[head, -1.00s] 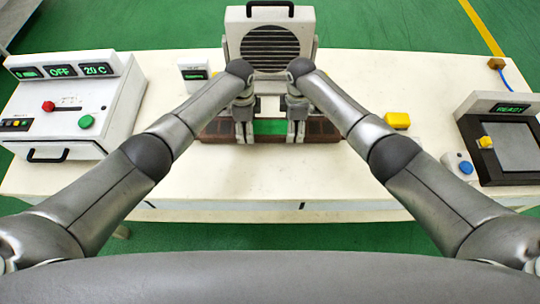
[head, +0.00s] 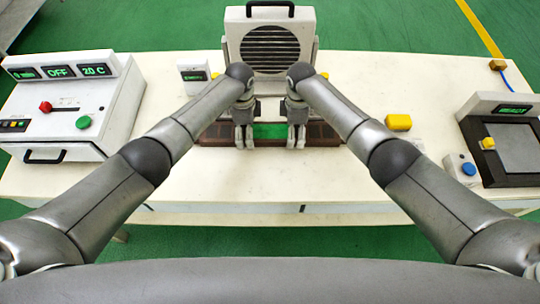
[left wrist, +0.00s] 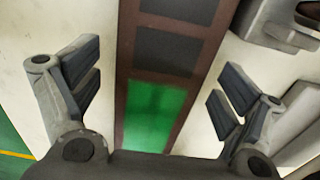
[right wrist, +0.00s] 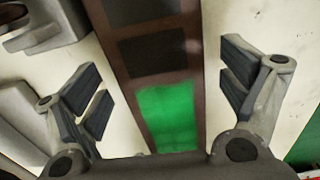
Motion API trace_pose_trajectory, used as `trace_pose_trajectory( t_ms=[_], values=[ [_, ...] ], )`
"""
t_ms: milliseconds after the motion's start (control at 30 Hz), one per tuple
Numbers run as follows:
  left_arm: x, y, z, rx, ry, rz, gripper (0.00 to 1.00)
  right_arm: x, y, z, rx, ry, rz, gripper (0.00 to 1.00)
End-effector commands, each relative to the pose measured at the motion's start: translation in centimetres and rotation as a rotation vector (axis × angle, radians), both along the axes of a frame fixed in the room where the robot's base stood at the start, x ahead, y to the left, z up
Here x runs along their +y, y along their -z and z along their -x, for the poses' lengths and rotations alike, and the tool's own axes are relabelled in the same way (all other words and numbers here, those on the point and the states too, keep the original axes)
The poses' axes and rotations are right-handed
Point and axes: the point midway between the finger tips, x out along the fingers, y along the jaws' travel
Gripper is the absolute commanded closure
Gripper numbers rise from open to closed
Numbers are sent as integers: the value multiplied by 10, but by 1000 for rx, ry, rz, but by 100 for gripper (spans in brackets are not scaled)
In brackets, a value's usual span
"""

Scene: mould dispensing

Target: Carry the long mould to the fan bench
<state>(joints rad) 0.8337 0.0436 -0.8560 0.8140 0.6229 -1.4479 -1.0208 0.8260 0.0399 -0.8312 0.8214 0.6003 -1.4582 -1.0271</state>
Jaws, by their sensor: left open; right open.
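The long mould (head: 324,134) is a brown bar lying on the white bench in front of the fan unit (head: 270,45). It has dark cavities and a green middle section (head: 270,131). My left gripper (head: 243,138) and right gripper (head: 297,138) are above it, on either side of the green section. In the left wrist view the open fingers stand apart on both sides of the mould (left wrist: 160,60). The right wrist view shows the same around the mould (right wrist: 150,60), with gaps to its sides. Parts of the mould are hidden behind my grippers in the head view.
A control box (head: 75,110) with displays and buttons stands at the left. A small display (head: 193,75) stands beside the fan. A yellow block (head: 398,122) and a device with a dark-framed plate (head: 515,148) are at the right. The bench front (head: 270,180) is clear.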

Motion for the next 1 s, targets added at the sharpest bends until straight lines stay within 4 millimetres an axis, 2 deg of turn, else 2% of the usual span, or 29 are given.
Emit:
trace_pose_trajectory(
  t_ms=[167,400,600,833,1000],
  values=[
    [1,-24,-1,-4,0,1,7,0,0,0,0,0,0,7],
    [0,-75,-2,-6,0,2,7,0,0,0,0,0,0,7],
    [0,-105,-1,-3,-1,0,7,0,0,0,0,0,0,7],
    [1,-115,-1,-1,-2,-1,7,1,-6,-1,-2,-1,-2,7],
    [1,-115,-1,-1,-2,-1,7,0,-29,-1,-4,-1,-2,7]
  ],
)
